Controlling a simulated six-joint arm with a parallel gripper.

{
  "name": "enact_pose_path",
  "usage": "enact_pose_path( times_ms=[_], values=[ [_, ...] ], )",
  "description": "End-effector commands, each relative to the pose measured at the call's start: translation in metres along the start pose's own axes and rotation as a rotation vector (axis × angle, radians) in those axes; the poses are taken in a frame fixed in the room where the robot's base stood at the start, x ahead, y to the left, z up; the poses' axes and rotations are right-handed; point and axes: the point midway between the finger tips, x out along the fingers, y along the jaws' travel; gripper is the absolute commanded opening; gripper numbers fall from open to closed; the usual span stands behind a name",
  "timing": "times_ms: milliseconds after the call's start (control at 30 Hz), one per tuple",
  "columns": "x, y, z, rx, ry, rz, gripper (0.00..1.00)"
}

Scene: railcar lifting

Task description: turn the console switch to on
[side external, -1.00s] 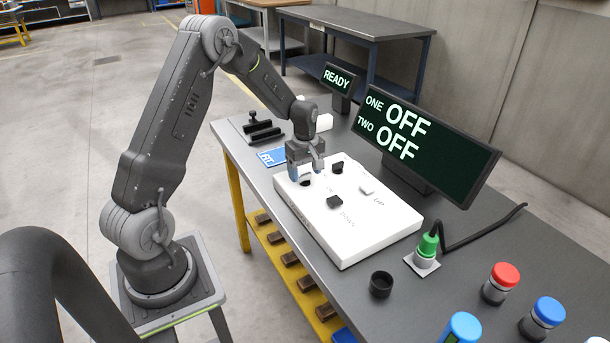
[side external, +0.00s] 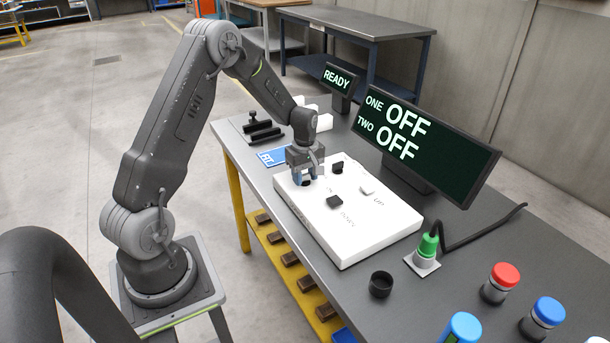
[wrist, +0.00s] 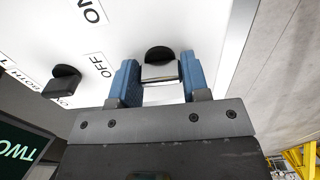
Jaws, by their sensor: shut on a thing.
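The white console (side external: 385,228) lies on the grey bench with several black knobs and printed labels. My gripper (side external: 306,180) is low over its far-left part. In the wrist view, the blue fingers of my gripper (wrist: 159,68) stand on both sides of a black knob (wrist: 158,53) and are shut on it. The labels OFF and ON are printed to the left of this knob. Another black knob (wrist: 62,80) sits further left, apart from the fingers. The large display (side external: 425,145) reads ONE OFF, TWO OFF. The fingers partly hide the held knob in the side view.
A small display (side external: 338,80) reads READY. A green plug (side external: 428,244) with a black cable, a black cup (side external: 381,284), and red-topped (side external: 504,276) and blue-topped (side external: 548,312) cylinders stand right of the console. A blue card (side external: 272,157) and black block (side external: 262,130) lie behind it.

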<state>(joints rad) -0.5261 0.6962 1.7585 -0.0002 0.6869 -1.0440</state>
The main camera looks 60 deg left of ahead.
Motion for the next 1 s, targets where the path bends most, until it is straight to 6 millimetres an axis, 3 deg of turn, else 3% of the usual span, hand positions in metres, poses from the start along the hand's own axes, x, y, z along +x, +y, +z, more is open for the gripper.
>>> enact_pose_path(
  times_ms=[467, 1000],
  values=[
    [-0.0003, 0.0001, -0.0003, 0.119, 0.000, 0.000, 0.19],
    [-0.0003, 0.0002, -0.0006, 0.601, 0.001, 0.000, 0.19]
  ],
)
